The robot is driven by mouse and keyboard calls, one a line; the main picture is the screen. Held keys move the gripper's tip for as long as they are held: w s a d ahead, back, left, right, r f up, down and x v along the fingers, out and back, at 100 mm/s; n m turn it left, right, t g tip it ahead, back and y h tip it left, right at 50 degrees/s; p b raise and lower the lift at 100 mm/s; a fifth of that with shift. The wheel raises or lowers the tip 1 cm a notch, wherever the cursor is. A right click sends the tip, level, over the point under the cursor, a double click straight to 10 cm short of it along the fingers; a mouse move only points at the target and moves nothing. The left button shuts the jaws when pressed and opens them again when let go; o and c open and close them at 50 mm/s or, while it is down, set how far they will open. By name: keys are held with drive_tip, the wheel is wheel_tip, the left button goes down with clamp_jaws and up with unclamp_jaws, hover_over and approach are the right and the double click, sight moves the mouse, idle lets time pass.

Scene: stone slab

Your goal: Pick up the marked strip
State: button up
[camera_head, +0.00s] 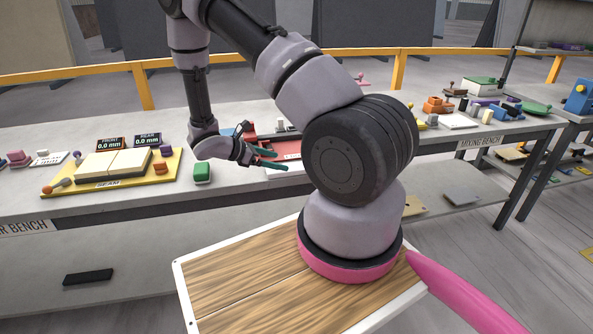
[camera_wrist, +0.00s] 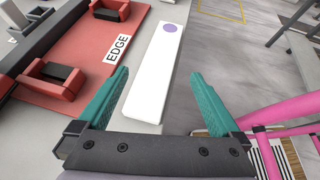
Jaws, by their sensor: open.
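The marked strip (camera_wrist: 152,78) is a long white bar with a purple dot at its far end, seen in the wrist view. It lies along the edge of the grey bench, beside the red board (camera_wrist: 90,68) labelled EDGE. My gripper (camera_wrist: 160,73) is open, with one teal finger to each side of the strip in the picture. Nothing is held between the fingers. I cannot tell their height above the strip. In the head view my gripper (camera_head: 283,160) is at the bench's front edge, and the arm hides part of the red board (camera_head: 288,150).
Red blocks with dark inserts (camera_wrist: 52,76) stand on the red board. The mixing bench (camera_head: 480,130) at right holds several objects. Open floor lies beyond the bench edge.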

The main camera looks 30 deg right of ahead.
sight(298, 166)
drive_tip(key=x, duration=0.8)
clamp_jaws()
